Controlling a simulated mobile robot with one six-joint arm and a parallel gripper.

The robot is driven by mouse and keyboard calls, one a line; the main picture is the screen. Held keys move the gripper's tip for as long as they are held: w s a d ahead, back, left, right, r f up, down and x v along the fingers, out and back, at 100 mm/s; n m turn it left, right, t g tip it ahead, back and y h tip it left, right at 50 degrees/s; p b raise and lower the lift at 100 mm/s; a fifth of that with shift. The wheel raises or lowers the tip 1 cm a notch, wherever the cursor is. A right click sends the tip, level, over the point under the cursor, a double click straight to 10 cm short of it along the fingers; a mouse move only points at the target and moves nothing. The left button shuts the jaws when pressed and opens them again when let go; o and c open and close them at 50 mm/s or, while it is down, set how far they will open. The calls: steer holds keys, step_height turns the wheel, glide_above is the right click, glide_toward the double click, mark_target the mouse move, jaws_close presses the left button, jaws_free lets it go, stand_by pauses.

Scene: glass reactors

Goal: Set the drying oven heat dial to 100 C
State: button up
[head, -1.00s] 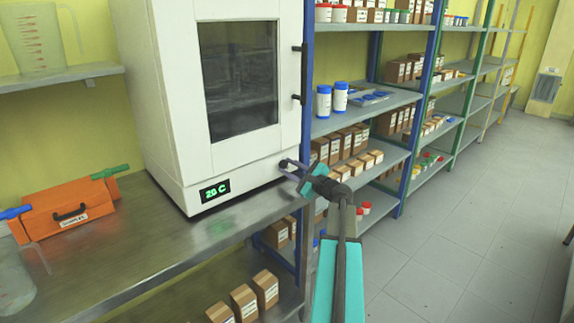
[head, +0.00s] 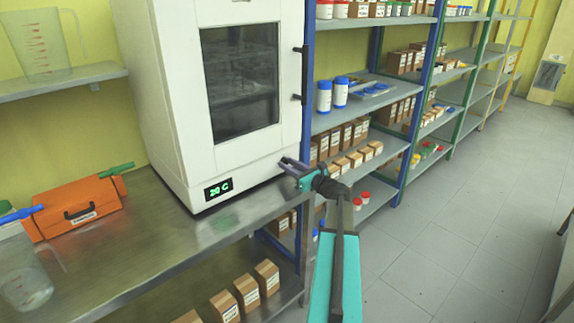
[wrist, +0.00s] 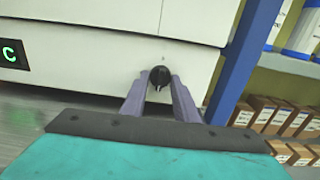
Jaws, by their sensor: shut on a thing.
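The drying oven (head: 178,110) is a white cabinet with a dark window, standing on a metal bench. Its green display (head: 219,189) reads 20 C; part of it, the letter C, shows in the wrist view (wrist: 10,54). The heat dial (wrist: 160,76) is a small black knob low on the oven's front, right of the display. My gripper (wrist: 160,88) has its purple fingers shut on the dial, one on each side. In the head view my gripper (head: 286,165) hides the dial. The dial's scale cannot be read.
An orange case (head: 75,207) and a clear jug (head: 25,275) stand on the metal bench (head: 140,240) at left. A blue shelf post (wrist: 243,60) stands close right of the gripper. Shelves with boxes and bottles are behind. The floor at right is clear.

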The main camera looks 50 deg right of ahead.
steer(key=shift+r, duration=0.2)
steer(key=o, duration=1)
steer(key=shift+w+f, duration=0.1)
steer(key=shift+o, duration=0.2)
steer(key=shift+f, duration=0.1)
steer(key=s+a+b, duration=0.1)
steer(key=s+b, duration=0.2)
steer(key=s, duration=1.1)
